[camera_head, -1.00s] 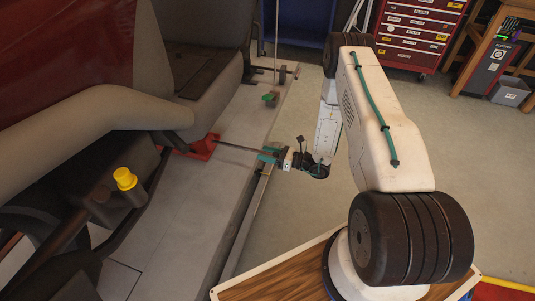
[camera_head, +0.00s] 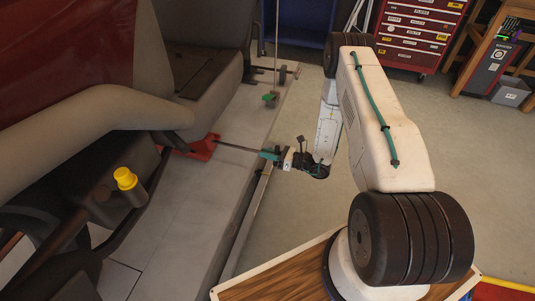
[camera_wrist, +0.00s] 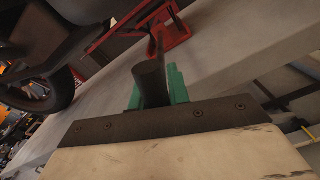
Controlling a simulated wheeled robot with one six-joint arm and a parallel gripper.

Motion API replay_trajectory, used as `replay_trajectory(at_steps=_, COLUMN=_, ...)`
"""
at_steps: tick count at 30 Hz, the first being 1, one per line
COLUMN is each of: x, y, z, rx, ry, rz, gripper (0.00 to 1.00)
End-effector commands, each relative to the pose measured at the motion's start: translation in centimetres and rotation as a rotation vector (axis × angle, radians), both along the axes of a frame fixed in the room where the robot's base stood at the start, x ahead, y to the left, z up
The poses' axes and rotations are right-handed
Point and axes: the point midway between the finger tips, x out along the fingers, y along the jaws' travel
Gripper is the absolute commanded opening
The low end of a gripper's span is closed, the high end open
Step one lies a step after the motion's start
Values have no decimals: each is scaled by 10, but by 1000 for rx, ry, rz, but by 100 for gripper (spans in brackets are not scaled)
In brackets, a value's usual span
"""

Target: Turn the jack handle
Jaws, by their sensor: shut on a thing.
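The red jack (camera_head: 203,147) sits on the grey lift platform beside the vehicle; it also shows at the top of the wrist view (camera_wrist: 172,30). Its thin dark handle (camera_head: 236,148) sticks out to the right, towards the platform's edge. My gripper (camera_head: 266,154) is at the outer end of the handle. In the wrist view the handle's thick dark end (camera_wrist: 149,84) lies between the green fingers of my gripper (camera_wrist: 157,88), which is shut on it. The fingers partly hide the handle's end in the head view.
The vehicle's dark red and grey bodywork (camera_head: 75,50) fills the left. A yellow-capped part (camera_head: 126,179) stands nearer to me. A small green piece (camera_head: 269,97) lies farther along the platform. A red tool cabinet (camera_head: 420,32) stands behind; the floor right of the platform is clear.

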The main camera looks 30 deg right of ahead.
Motion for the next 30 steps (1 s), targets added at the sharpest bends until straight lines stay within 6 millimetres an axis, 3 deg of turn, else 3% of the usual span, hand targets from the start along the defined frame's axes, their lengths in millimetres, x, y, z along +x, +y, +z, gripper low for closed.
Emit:
replay_trajectory(at_steps=21, x=0, y=0, z=0, rx=1, ry=1, rz=0, gripper=0)
replay_trajectory(at_steps=22, x=0, y=0, z=0, rx=1, ry=1, rz=0, gripper=26)
replay_trajectory(at_steps=26, x=0, y=0, z=0, rx=1, ry=1, rz=0, gripper=62)
replay_trajectory(at_steps=27, x=0, y=0, z=0, rx=1, ry=1, rz=0, gripper=70)
replay_trajectory(at_steps=30, x=0, y=0, z=0, rx=0, ry=0, rz=0, gripper=70)
